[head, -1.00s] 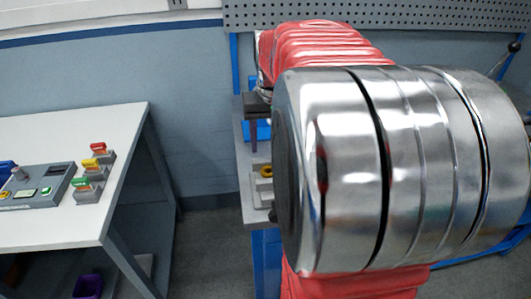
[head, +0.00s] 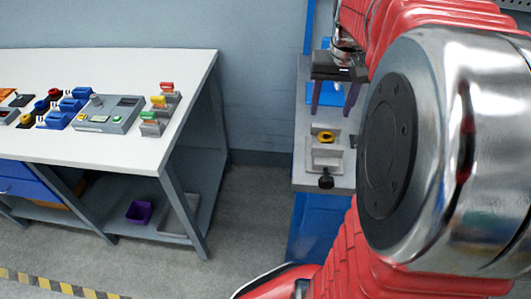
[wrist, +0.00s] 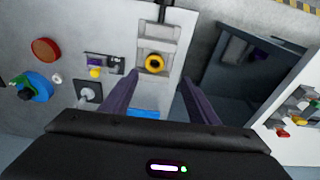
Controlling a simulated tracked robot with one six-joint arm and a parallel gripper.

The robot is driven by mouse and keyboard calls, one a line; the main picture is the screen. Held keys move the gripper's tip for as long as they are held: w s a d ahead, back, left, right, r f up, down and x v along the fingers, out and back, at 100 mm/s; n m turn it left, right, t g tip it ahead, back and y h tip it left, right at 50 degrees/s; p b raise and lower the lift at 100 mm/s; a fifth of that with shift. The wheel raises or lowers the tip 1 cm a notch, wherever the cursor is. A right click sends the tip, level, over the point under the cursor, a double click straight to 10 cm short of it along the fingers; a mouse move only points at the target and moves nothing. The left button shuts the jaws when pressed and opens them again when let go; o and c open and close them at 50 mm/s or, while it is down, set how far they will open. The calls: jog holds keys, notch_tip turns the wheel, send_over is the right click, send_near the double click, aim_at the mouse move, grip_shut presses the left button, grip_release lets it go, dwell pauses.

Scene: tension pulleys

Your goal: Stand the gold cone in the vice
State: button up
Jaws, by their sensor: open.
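The grey vice (head: 326,163) with its dark knob stands on the bench at the right in the head view; it also shows beyond my fingers in the wrist view (wrist: 153,36). A gold, ring-like piece with a dark middle (head: 326,137) sits in the vice, between its grey blocks. It also shows in the wrist view (wrist: 155,62). It may be the gold cone seen end-on; its full shape is hidden. My gripper (head: 333,108) is open and empty, with its purple fingers pointing down. In the wrist view, its fingertips (wrist: 158,77) are spread to either side of the gold piece's line, apart from it.
A blue piece (wrist: 146,113) lies below the fingers. A red button (wrist: 46,50), a blue-green part (wrist: 35,85) and a small yellow-purple item (wrist: 95,70) are on the bench at left. A white table (head: 110,62) with coloured devices stands apart, across a floor gap.

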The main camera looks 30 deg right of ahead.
jog(key=s+a+n+t, duration=0.1)
jog(key=s+a+n, duration=0.1)
jog(key=a, duration=0.6)
jog(key=s+a+f+n+t, duration=0.1)
jog(key=s+a+n, duration=0.1)
jog(key=a, duration=0.7)
jog(key=s+a+f+n+t+y, duration=0.1)
jog(key=s+a, duration=0.3)
jog(key=a, duration=0.5)
jog(key=shift+s+f+n+t, duration=0.3)
jog(key=shift+n+t, duration=0.2)
jog(key=shift+n, duration=0.3)
jog(key=shift+c, duration=0.5)
